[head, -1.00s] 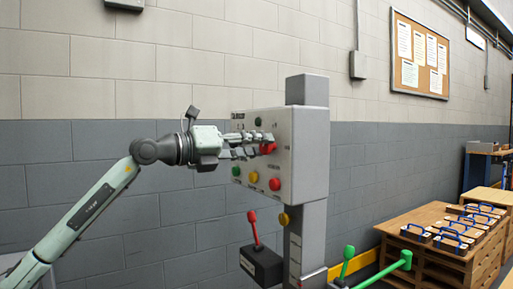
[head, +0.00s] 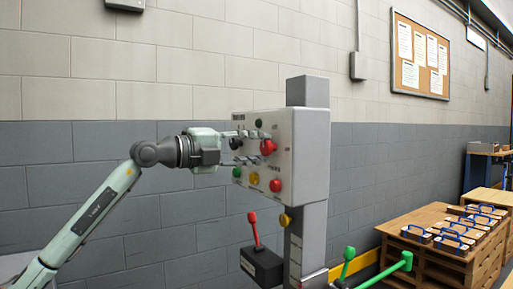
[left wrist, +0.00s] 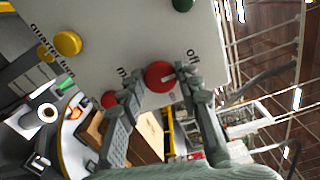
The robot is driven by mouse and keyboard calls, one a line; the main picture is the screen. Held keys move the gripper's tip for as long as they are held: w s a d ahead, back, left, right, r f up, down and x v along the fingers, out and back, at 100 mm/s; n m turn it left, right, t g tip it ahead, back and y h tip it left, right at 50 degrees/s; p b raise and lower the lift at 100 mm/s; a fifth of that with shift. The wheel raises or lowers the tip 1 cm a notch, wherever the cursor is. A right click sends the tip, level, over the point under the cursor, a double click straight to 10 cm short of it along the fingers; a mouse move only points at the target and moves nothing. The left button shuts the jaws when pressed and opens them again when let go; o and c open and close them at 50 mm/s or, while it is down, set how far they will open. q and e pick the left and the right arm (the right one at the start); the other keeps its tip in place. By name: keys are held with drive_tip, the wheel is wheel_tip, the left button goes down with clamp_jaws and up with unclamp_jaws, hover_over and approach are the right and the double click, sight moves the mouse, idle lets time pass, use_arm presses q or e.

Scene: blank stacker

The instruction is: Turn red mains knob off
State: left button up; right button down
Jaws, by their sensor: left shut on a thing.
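The round red mains knob (head: 268,147) is on the front face of a grey control box (head: 312,155), towards its right side. My left gripper (head: 260,147) reaches it from the left, with its fingers at the panel. In the left wrist view the red knob (left wrist: 160,76) sits between the two fingertips, which are shut on its sides. Another label by the left finger is partly covered. My right gripper is in neither view.
Green, yellow and red buttons (head: 275,185) and a black control (head: 235,143) sit close around on the panel. A red-handled lever (head: 254,230) and green-handled levers (head: 348,253) stand below. A wooden pallet stack (head: 430,245) is at the right.

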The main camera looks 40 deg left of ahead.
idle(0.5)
use_arm(q)
drive_tip(key=o, duration=1.1)
drive_tip(key=shift+o, duration=0.2)
drive_tip(key=v, duration=1.2)
drive_tip(key=shift+f, duration=0.1)
